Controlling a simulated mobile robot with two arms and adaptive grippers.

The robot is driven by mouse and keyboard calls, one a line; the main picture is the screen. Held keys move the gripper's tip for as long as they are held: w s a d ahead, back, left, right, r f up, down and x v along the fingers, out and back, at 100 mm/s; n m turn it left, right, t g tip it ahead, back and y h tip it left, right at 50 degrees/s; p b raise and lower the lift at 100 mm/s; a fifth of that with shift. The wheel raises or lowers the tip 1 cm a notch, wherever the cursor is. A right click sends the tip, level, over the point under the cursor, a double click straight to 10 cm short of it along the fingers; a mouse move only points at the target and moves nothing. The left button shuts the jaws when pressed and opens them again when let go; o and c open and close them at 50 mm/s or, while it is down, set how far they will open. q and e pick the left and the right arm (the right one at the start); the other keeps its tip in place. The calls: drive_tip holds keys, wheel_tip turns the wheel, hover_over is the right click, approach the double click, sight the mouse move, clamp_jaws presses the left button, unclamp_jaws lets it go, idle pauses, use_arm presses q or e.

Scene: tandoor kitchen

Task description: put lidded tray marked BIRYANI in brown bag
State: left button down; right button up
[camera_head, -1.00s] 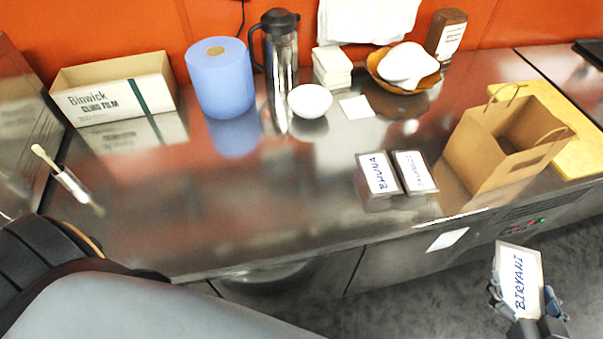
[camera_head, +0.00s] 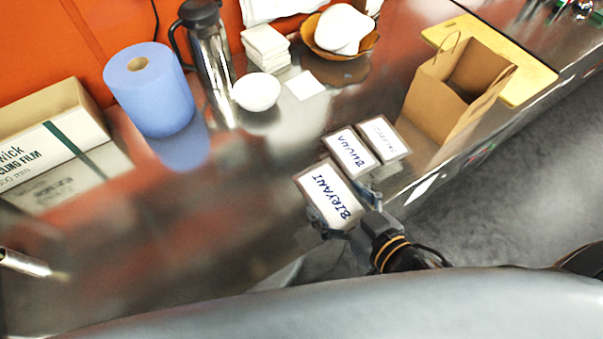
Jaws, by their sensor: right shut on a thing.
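The lidded tray marked BIRYANI (camera_head: 327,192) has a white top with blue lettering. My right gripper (camera_head: 346,212) is shut on its near end, and the tray is over the front part of the steel counter, just left of the other trays. I cannot tell whether it touches the counter. The brown bag (camera_head: 436,103) stands upright with its top open and handles up, to the right and farther back. Its inside is mostly hidden. My left gripper is not in view.
Trays marked BHUNA (camera_head: 349,151) and another, hard to read (camera_head: 384,138), sit between the BIRYANI tray and the bag. A yellow board (camera_head: 525,82) lies behind the bag. A white bowl (camera_head: 256,92), blue roll (camera_head: 150,92) and steel flask (camera_head: 207,45) stand farther back.

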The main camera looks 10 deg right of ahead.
sight(323, 173)
drive_tip(key=w+f+b, duration=0.1)
drive_tip(key=w+b, duration=0.2)
drive_tip(key=w+f+b, duration=0.2)
drive_tip(key=w+b, duration=0.1)
drive_tip(key=w+f+b, duration=0.1)
drive_tip(key=w+b, duration=0.2)
drive_tip(key=shift+a+f, duration=0.3)
drive_tip(key=w+f, duration=0.3)
drive_tip(key=shift+w+a+f, duration=0.15)
drive_tip(key=shift+f, duration=0.15)
drive_tip(key=shift+w+f, duration=0.4)
drive_tip(key=shift+f, duration=0.1)
wheel_tip(323, 173, down, 3)
drive_tip(key=shift+w+f+p, duration=0.1)
drive_tip(key=shift+w+p, duration=0.05)
drive_tip(key=shift+p, duration=0.25)
drive_tip(key=shift+a+f, duration=0.1)
drive_tip(key=shift+f, duration=0.05)
drive_tip(key=shift+f, duration=0.15)
drive_tip(key=o, duration=1.3)
